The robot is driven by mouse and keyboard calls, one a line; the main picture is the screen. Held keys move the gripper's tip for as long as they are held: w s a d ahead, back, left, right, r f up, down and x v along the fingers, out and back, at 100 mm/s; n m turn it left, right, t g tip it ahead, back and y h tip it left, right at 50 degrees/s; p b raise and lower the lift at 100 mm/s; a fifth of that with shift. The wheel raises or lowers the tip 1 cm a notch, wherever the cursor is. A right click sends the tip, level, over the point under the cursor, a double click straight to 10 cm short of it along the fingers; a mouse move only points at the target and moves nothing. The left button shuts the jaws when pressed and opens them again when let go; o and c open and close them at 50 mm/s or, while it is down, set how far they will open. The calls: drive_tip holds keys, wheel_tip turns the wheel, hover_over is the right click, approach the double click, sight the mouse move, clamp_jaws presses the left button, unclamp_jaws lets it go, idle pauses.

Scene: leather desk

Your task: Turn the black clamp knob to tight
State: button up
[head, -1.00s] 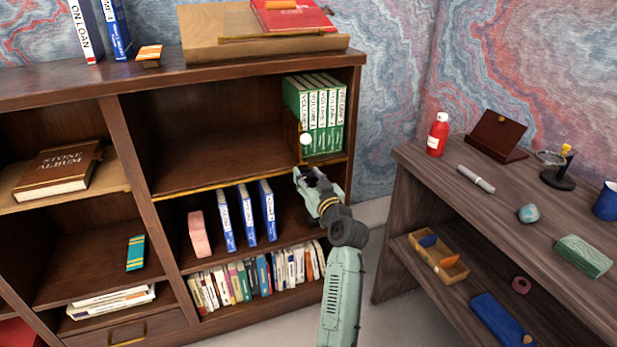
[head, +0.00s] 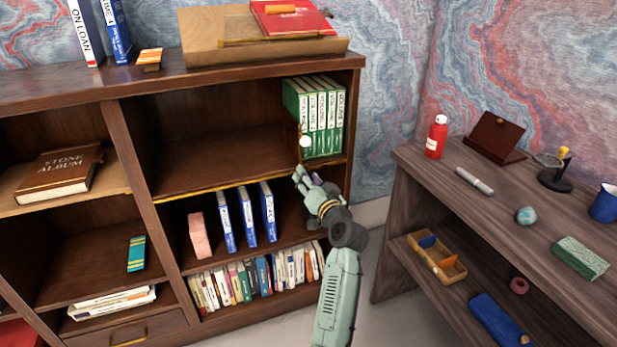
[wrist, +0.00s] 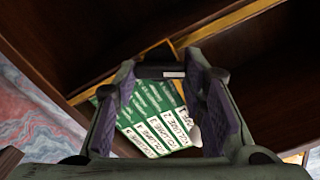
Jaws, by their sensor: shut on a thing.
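My gripper (head: 301,174) is at the front edge of the middle shelf, just below the green volumes. In the wrist view its two purple-padded fingers (wrist: 160,68) stand apart, with a small dark piece, which looks like the black clamp knob (wrist: 161,54), between their tips. The gripper is shut on it. The knob is mostly hidden, and how tight it is cannot be told. A brass upright with a white ball (head: 305,141) stands at the left of the green volumes (head: 322,115).
The brass-edged shelf (head: 220,181) runs left of my gripper. Blue books (head: 247,215) and a pink block (head: 199,235) stand on the shelf below. A wooden desk (head: 450,190) with small items is at the right. The shelf space left of the volumes is clear.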

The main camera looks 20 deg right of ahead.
drive_tip(key=shift+d+f+m+p, duration=0.1)
drive_tip(key=shift+m+p, duration=1.2)
drive_tip(key=shift+m, duration=1.45)
drive_tip(key=shift+f+m+p, duration=0.1)
drive_tip(key=shift+m+p, duration=1.2)
drive_tip(key=shift+m, duration=1.45)
drive_tip(key=o, duration=1.2)
drive_tip(key=shift+c, duration=0.2)
drive_tip(key=s, duration=1.2)
drive_tip(key=shift+d, duration=0.2)
